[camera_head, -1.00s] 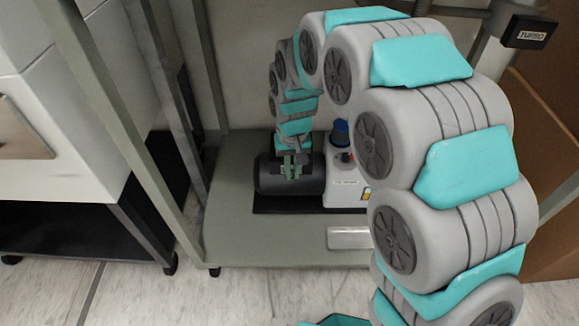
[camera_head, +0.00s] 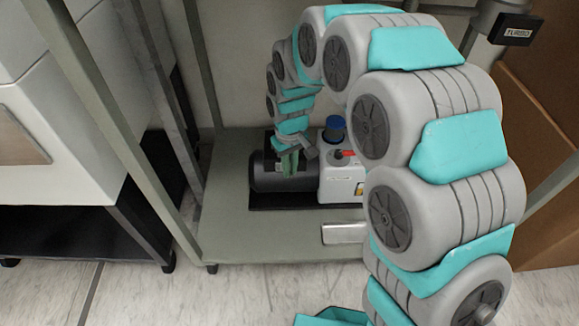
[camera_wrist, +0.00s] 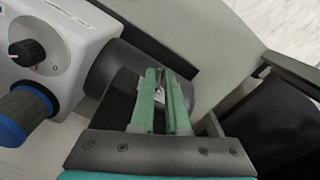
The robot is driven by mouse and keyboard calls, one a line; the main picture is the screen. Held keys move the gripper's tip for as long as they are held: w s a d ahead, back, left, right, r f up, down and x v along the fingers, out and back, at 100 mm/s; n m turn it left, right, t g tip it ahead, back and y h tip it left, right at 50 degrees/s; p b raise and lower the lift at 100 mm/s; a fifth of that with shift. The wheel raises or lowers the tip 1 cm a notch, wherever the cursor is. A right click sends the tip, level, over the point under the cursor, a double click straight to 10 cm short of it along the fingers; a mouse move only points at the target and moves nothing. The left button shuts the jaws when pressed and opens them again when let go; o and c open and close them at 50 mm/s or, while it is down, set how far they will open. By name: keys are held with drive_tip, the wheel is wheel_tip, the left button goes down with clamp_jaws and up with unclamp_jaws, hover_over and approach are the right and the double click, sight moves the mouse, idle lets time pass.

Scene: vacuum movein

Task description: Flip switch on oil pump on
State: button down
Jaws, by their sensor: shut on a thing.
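The oil pump stands on the low shelf of a grey frame. It has a black motor cylinder (camera_head: 268,176) on the left and a white body (camera_head: 341,180) on the right. My gripper (camera_head: 290,162) is at the motor's top right side, near the white body. In the wrist view my gripper's green fingers (camera_wrist: 160,88) are nearly closed over a black part (camera_wrist: 118,103) beside the motor. A small pale piece shows between them; its switch shape and position are mostly hidden. A black knob (camera_wrist: 27,50) with I and O marks sits on the white body.
A blue-capped part (camera_head: 335,127) and a red piece (camera_head: 345,154) top the white body. Frame posts (camera_head: 110,120) stand left of the pump. A white cabinet (camera_head: 60,90) is farther left, and a brown panel (camera_head: 525,170) is at right.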

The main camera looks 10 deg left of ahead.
drive_tip(key=c, duration=0.9)
unclamp_jaws()
drive_tip(key=shift+r, duration=1.6)
drive_tip(key=shift+s+d+r, duration=0.1)
drive_tip(key=shift+r, duration=0.2)
drive_tip(key=s+d, duration=0.2)
drive_tip(key=s, duration=0.2)
drive_tip(key=s+d+r, duration=0.1)
drive_tip(key=s+d, duration=0.2)
drive_tip(key=s, duration=0.2)
drive_tip(key=s+d+p, duration=0.1)
drive_tip(key=s+d, duration=0.1)
drive_tip(key=s, duration=0.2)
drive_tip(key=shift+s+d+r, duration=0.15)
drive_tip(key=shift+s+d, duration=0.1)
drive_tip(key=shift+s, duration=0.15)
